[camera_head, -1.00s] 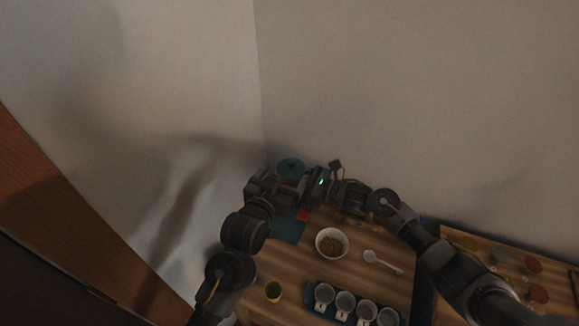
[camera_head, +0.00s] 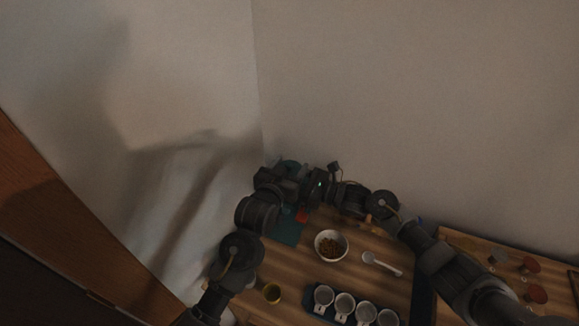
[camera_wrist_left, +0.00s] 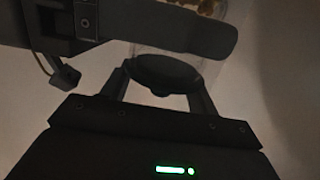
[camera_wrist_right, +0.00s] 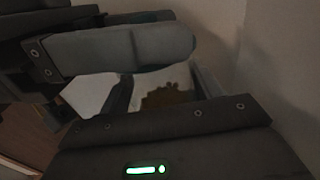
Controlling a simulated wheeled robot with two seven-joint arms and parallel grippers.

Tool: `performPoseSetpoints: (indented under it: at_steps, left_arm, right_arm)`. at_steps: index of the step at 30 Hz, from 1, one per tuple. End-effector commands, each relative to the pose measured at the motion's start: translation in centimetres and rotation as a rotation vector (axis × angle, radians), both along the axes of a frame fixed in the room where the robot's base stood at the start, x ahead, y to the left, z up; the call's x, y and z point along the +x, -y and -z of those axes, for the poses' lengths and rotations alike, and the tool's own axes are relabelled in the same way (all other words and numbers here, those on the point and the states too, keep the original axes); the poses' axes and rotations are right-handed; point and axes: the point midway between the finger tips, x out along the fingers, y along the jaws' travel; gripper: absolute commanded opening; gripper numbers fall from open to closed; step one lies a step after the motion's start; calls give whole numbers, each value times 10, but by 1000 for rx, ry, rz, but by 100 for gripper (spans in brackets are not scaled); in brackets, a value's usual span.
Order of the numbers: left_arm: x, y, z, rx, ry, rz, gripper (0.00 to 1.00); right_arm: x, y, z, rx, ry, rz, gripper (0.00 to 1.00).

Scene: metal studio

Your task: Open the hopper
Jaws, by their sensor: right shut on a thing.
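The hopper shows in the head view as a teal round top (camera_head: 291,164) in the wall corner, mostly hidden by my grippers. In the left wrist view it is a clear body with brown pieces (camera_wrist_left: 208,7) and a dark round part (camera_wrist_left: 165,72). My left gripper (camera_head: 287,178) is at the hopper, its fingers apart on either side of that dark part; contact is unclear. My right gripper (camera_head: 306,187) is shut on the hopper's body. In the right wrist view, brown contents (camera_wrist_right: 167,97) show between its fingers.
Walls close in behind the hopper. A second table (camera_head: 480,250) is at right.

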Motion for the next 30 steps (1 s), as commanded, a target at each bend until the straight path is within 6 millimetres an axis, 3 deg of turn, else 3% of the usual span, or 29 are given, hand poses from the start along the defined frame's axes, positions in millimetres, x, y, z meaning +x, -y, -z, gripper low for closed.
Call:
performPoseSetpoints:
  at_steps: [1,13,30]
  left_arm:
    - [0,0,1,1,-2,-1,51]
    - [0,-1,3,3,-6,-2,0]
    - [0,-1,1,2,-5,-2,0]
  right_arm:
    - [1,0,-2,3,3,0,24]
    - [1,0,-3,5,6,1,24]
    - [1,0,-4,6,8,0,24]
